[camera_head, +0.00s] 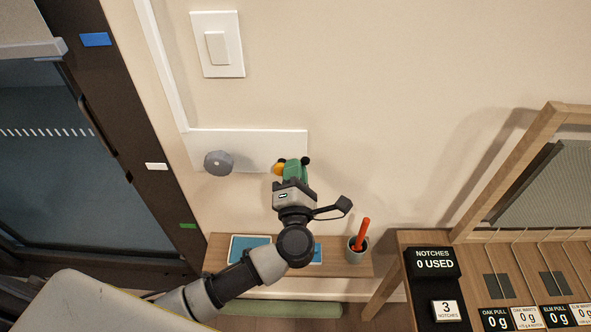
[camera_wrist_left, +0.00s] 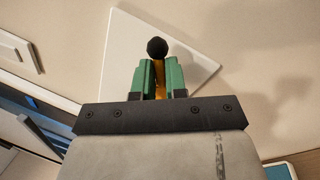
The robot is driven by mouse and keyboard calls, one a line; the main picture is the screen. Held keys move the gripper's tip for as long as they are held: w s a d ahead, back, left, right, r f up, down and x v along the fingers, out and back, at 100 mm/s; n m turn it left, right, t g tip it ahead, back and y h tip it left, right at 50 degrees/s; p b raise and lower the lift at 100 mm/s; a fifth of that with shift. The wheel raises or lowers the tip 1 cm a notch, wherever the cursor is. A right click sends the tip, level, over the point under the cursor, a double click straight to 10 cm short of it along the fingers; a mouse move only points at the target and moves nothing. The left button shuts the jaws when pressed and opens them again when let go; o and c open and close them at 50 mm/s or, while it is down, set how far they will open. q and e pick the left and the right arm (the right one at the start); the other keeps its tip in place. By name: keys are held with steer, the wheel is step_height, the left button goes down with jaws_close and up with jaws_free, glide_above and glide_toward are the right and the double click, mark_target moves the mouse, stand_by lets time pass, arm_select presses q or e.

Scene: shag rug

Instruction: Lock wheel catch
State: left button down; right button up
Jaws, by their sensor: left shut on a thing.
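A white plate (camera_head: 245,140) is on the wall, with a grey faceted knob (camera_head: 218,162) at its left. My left gripper (camera_head: 292,172) is at the plate's right end, and its green fingers are shut on an orange part (camera_head: 278,169). In the left wrist view the orange part (camera_wrist_left: 159,82) shows between the green fingers, with a black ball (camera_wrist_left: 157,47) just beyond their tips. The white plate (camera_wrist_left: 125,50) is behind them. The fingers hide most of the orange part, so I cannot tell how it joins the plate. My right gripper is not in view.
A white wall switch (camera_head: 217,45) is above the plate. A dark door frame (camera_head: 130,140) is at the left. Below my gripper, a wooden shelf (camera_head: 335,262) holds a cup (camera_head: 357,252) with an orange-red handle. A wooden table (camera_head: 480,262) with labels stands at the right.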

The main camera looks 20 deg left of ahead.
arm_select(q)
steer(key=m+p, duration=0.2)
steer(key=shift+d+f+m+h, duration=0.15)
steer(key=shift+f+m+h, duration=0.15)
steer(key=shift+h, duration=0.1)
steer(key=shift+f, duration=0.1)
steer(key=c, duration=1.2)
jaws_free()
steer(key=shift+o, duration=0.2)
